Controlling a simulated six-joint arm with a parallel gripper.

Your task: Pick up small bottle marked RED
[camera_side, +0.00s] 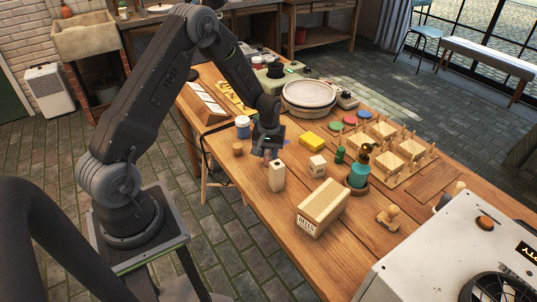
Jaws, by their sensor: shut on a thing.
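My gripper (268,152) points down low over the wooden table, left of its middle. It is shut on a small bottle, of which only a little shows between and below the fingers. Any lettering on it is too small to read, and I cannot tell whether it touches the table. A pale block-like container (277,177) stands just in front of the gripper. A small dark green bottle (340,154) stands to the right, apart from the gripper.
A white-and-blue jar (243,127) and a small wooden cylinder (238,149) stand left of my gripper. A round basin (308,96) is behind.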

